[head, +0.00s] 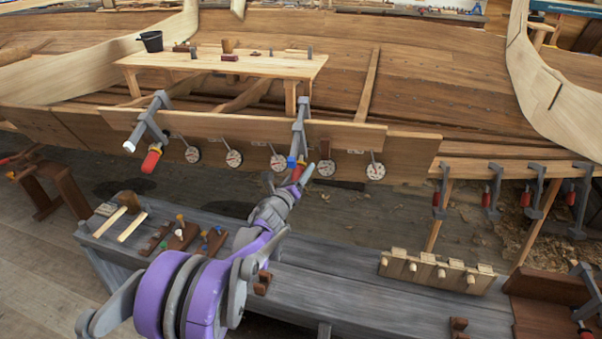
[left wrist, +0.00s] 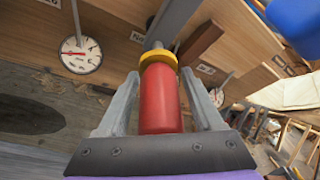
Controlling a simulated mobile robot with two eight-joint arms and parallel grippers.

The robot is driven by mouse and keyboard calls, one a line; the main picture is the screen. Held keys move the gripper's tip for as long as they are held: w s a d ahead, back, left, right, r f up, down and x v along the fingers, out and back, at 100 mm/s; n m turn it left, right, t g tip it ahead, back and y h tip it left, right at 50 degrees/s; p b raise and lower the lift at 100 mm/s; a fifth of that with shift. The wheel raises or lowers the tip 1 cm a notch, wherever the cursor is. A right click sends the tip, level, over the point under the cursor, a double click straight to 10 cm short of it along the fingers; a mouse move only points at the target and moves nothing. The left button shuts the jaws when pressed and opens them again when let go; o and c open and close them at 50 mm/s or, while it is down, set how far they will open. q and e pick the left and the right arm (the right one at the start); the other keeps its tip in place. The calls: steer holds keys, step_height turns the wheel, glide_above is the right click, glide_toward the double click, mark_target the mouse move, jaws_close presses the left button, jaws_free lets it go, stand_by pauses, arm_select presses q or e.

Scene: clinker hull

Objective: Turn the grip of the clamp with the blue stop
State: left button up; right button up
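The clamp (head: 299,126) with the blue stop (head: 291,162) hangs on the hull plank, upright and grey. Its red grip (head: 297,174) points down toward my left gripper (head: 290,182). In the left wrist view, the red grip (left wrist: 160,100) with its yellow collar (left wrist: 158,58) stands between the two fingers of my left gripper (left wrist: 160,85). The fingers are alongside it, close to its sides; whether they press on it I cannot tell. A large blue shape, likely the stop (left wrist: 295,25), is at upper right. My right gripper is not in view.
Another clamp (head: 150,125) with a white stop and red grip hangs to the left. Several round dials (head: 234,158) line the plank on both sides. Several more clamps (head: 490,190) hang at right. A grey bench (head: 340,280) with blocks and pegs lies below.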

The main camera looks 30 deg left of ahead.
arm_select(q)
jaws_close()
stand_by(0.3)
